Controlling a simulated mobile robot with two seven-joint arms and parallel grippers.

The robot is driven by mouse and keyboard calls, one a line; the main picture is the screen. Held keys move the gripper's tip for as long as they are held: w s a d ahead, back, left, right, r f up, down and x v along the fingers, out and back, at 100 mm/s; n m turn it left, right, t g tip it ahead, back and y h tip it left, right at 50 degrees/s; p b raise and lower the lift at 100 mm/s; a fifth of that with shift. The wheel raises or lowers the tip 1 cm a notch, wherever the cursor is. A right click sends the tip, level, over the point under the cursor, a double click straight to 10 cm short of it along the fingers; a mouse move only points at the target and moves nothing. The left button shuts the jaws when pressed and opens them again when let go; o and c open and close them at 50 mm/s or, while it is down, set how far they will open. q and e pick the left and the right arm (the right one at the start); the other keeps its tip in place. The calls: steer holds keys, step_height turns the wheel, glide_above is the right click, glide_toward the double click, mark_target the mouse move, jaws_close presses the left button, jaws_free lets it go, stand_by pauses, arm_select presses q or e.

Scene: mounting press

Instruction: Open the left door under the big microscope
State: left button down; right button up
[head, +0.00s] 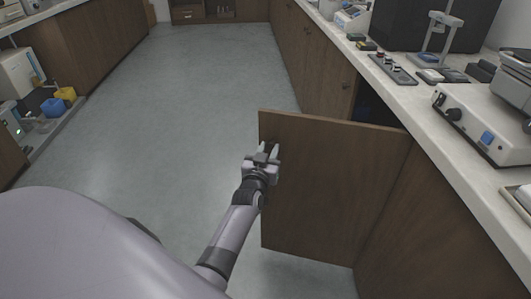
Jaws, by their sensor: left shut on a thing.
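The wooden cabinet door (325,190) stands swung out from the cabinet front, roughly square to it, with its free edge to the left over the floor. A dark gap (370,106) of the cabinet interior shows behind its top edge. My left gripper (268,151) is at the door near its free edge, shut on what seems to be the door handle, which is mostly hidden by the fingers. A grey stand with a column (440,38), perhaps the microscope, is on the counter above. My right gripper is not in view.
The pale counter (450,165) runs along the right, with a white instrument (470,125) and small devices on it. Closed cabinet doors (318,60) continue beyond. The grey floor (190,110) left of the door is clear. Yellow and blue containers (65,95) are at far left.

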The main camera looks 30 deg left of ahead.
arm_select(q)
steer(key=shift+d, duration=0.1)
stand_by(0.3)
steer(key=c, duration=0.8)
jaws_free()
steer(key=shift+s, duration=0.2)
